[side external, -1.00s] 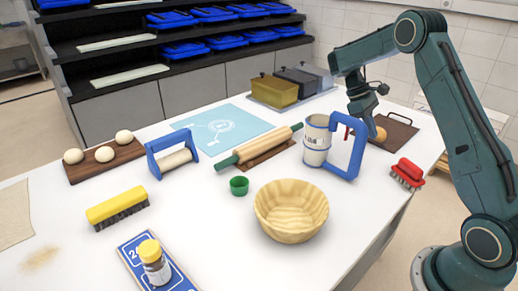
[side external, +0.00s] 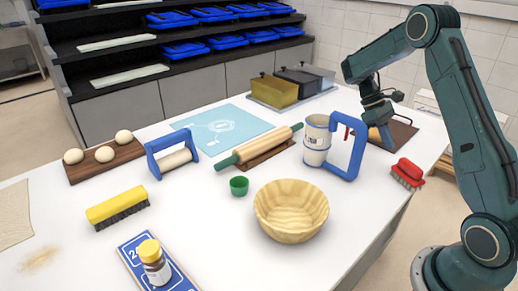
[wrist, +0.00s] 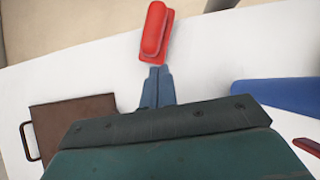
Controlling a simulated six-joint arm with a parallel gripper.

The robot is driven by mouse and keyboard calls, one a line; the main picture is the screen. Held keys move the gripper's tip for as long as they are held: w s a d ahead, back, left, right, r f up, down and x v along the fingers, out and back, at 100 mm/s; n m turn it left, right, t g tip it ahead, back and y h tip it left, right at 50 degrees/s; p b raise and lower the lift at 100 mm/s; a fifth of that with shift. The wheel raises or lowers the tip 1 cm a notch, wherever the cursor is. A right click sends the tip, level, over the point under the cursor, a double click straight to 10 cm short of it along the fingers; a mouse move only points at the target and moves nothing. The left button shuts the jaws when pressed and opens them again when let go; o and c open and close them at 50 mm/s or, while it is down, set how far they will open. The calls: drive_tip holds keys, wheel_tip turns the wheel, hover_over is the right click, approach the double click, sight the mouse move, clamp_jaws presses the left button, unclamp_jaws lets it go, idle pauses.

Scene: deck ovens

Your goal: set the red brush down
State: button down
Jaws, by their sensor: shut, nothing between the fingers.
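The red brush (side external: 408,173) rests on the white table near its right edge, bristles down, in the side view. In the wrist view the brush (wrist: 155,32) shows at the top, just past the fingertips. My gripper (side external: 386,145) is shut and empty, pointing down to the left of the brush and apart from it in the side view. In the wrist view my gripper (wrist: 157,72) has its fingers together; they overlap the near end of the brush in the picture, and the height gap is hard to judge.
A wooden bowl (side external: 290,210) stands in front. White tabletop is clear between bowl and brush.

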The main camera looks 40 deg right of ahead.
approach(420, 168)
drive_tip(key=x, duration=0.3)
drive_tip(key=s+x, duration=0.1)
drive_tip(key=x, duration=0.1)
drive_tip(key=shift+s+d+r, duration=0.1)
drive_tip(key=shift+s+f, duration=0.2)
drive_tip(key=shift+w+f, duration=0.1)
drive_tip(key=shift+f, duration=0.65)
drive_tip(key=w, duration=1.3)
drive_tip(key=shift+w+a, duration=0.25)
drive_tip(key=shift+w, duration=0.65)
drive_tip(key=shift+r, duration=0.15)
